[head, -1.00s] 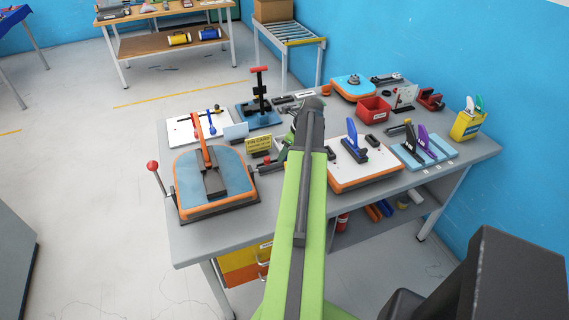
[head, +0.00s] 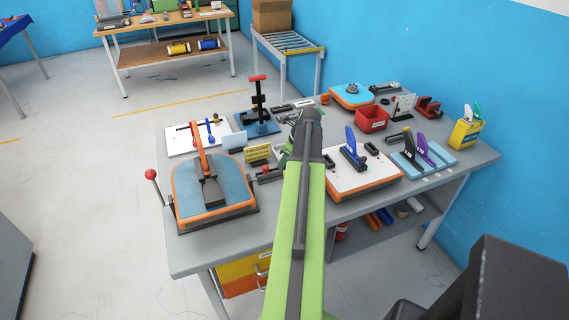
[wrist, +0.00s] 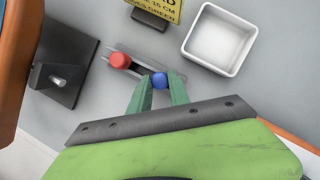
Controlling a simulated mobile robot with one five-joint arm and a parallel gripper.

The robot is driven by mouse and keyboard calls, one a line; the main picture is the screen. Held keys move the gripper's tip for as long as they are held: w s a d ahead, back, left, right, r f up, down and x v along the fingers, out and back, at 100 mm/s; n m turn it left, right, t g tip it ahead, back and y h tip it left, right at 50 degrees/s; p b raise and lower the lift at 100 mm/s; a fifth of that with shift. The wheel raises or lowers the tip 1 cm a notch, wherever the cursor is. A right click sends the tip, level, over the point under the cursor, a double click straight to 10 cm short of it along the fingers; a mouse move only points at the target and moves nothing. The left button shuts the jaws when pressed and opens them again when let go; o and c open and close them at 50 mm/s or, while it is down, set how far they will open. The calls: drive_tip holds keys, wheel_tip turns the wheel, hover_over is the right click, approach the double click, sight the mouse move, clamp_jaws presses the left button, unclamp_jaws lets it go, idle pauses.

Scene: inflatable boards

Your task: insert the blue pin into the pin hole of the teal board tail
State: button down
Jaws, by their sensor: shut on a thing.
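My gripper (wrist: 159,85) is shut on the blue pin (wrist: 159,80); only its round blue head shows between the green fingertips. The pin's shaft is hidden. The pin is at the right end of a grey slotted holder (wrist: 139,68), and I cannot tell whether it is clear of it. A red-headed pin (wrist: 120,60) stands in the same holder. In the head view my arm hides most of the gripper. A teal-blue board tail (head: 238,180) with orange edges lies at the table's front left under an orange lever clamp; its pin hole cannot be made out.
An empty white tray (wrist: 220,38) and a yellow sign (wrist: 158,8) are beside the holder. A dark block with a metal peg (wrist: 60,80) stands left. A white board (head: 340,180) with a blue fin lies right of my arm. A black press (head: 258,110) stands behind.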

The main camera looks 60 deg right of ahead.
drive_tip(key=s+a+r+p, duration=0.6)
drive_tip(key=s+r+p, duration=0.3)
drive_tip(key=r+p, duration=0.2)
drive_tip(key=shift+s+a, duration=0.3)
drive_tip(key=shift+s, duration=0.05)
